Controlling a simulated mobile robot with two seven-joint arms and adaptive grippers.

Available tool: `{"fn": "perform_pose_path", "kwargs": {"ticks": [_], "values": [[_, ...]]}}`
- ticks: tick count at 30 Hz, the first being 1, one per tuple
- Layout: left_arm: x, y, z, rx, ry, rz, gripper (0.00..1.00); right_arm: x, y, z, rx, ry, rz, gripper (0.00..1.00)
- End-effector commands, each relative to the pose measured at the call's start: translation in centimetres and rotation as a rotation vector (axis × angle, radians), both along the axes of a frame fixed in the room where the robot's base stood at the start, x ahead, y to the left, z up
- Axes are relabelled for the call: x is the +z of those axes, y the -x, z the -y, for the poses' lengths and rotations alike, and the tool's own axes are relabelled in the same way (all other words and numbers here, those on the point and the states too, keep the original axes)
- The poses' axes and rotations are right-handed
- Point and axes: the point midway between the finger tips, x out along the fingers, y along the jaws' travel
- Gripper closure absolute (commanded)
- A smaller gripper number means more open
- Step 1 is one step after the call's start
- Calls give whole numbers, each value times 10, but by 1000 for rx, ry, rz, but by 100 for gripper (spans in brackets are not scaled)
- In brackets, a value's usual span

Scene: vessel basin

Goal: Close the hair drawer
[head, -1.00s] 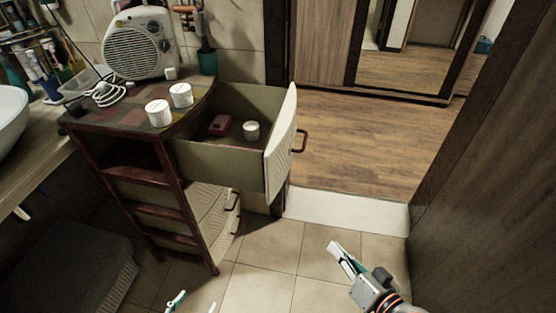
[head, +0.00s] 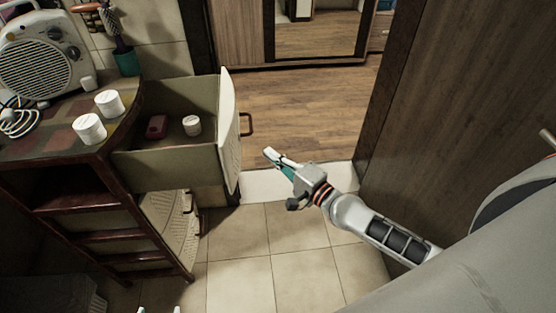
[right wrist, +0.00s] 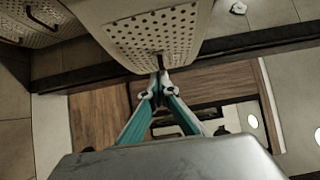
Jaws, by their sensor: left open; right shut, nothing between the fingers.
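The hair drawer (head: 168,165) is pulled out from the top of the dark wooden cabinet in the head view. It holds a dark red item (head: 156,127) and a white jar (head: 192,125). Its pale front panel (head: 229,120) carries a dark handle (head: 247,124). My right gripper (head: 268,152) is shut and empty, a little right of and below the handle in the picture. In the right wrist view the perforated front panel (right wrist: 155,35) is ahead of the shut fingertips (right wrist: 160,82). My left gripper (head: 158,310) shows only its two separated fingertips at the bottom edge.
Two white jars, one of them here (head: 90,129), and a fan heater (head: 38,57) stand on the cabinet top (head: 60,148). Lower drawers (head: 172,225) sit below. A dark wooden door (head: 445,85) is on the right. The tiled floor (head: 285,245) is clear.

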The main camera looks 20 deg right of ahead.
Motion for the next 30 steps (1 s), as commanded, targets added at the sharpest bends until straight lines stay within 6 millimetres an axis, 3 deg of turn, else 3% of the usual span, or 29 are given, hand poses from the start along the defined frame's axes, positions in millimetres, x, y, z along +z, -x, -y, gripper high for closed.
{"fn": "perform_pose_path", "kwargs": {"ticks": [7, 16, 30], "values": [[-2, 3, 0, 1, 3, -9, 45, 1, -46, -18, 0, -3, 1, 100], [1, 6, -1, 1, 1, -16, 45, 0, -59, -50, 0, -1, 0, 100], [6, 3, 0, -1, 1, -8, 45, 0, -60, -54, 0, 1, 0, 100]]}}
